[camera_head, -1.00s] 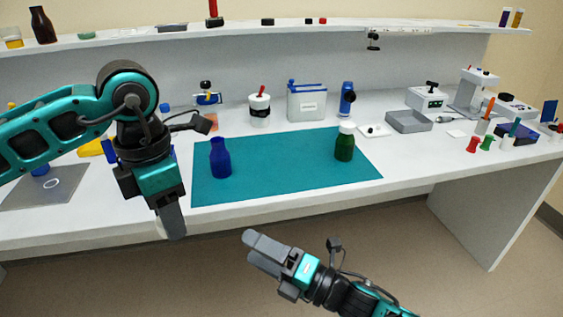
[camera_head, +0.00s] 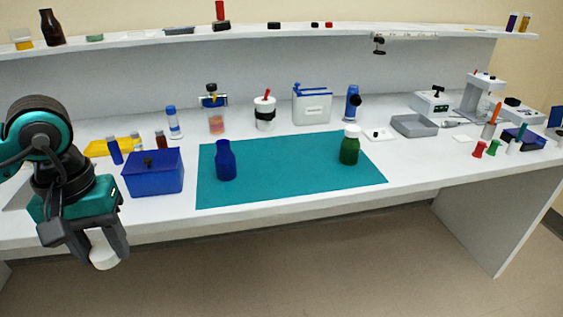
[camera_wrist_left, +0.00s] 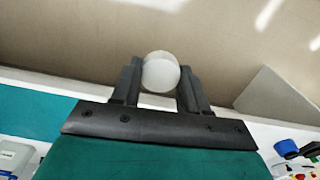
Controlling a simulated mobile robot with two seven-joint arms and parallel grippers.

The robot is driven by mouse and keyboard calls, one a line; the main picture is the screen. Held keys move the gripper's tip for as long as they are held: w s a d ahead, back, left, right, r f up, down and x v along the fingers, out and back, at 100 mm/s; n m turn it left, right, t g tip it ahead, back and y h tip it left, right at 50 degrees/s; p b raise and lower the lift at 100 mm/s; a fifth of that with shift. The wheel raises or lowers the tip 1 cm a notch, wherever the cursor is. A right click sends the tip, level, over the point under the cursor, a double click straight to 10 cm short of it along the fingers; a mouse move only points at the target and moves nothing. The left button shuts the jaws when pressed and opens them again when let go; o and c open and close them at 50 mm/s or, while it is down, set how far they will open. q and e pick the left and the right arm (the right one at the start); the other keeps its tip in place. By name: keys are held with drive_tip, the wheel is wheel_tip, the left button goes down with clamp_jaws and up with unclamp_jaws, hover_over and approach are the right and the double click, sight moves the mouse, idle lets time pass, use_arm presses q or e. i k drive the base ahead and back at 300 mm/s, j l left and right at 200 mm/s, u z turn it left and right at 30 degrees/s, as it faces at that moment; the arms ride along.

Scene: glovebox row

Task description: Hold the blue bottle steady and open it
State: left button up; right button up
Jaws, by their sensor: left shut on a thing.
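The blue bottle (camera_head: 226,162) stands upright on the left part of the teal mat (camera_head: 290,180), its neck bare with no cap on it. My left gripper (camera_head: 104,252) is at the far left, over the bench's front edge and well apart from the bottle. It is shut on a round white cap (camera_head: 102,246), which also shows between the fingers (camera_wrist_left: 162,118) in the left wrist view as a white disc (camera_wrist_left: 160,72). A green bottle (camera_head: 349,150) with a white cap stands upright on the mat's right part. My right gripper is not in view.
A blue box (camera_head: 153,173) with a black knob stands left of the mat, close to my left gripper. A white canister (camera_head: 265,114) and a grey tray (camera_head: 414,125) stand behind and right of the mat. The mat's middle is clear.

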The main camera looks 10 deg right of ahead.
sight(224, 160)
drive_tip(key=z, duration=0.95)
drive_tip(key=i+j+z, duration=0.15)
drive_tip(key=z, duration=0.2)
drive_tip(key=i+j+z, duration=0.15)
drive_tip(key=z, duration=0.2)
drive_tip(key=i+j, duration=0.2)
drive_tip(key=j, duration=0.15)
drive_tip(key=i+j, duration=0.25)
drive_tip(key=j, duration=0.1)
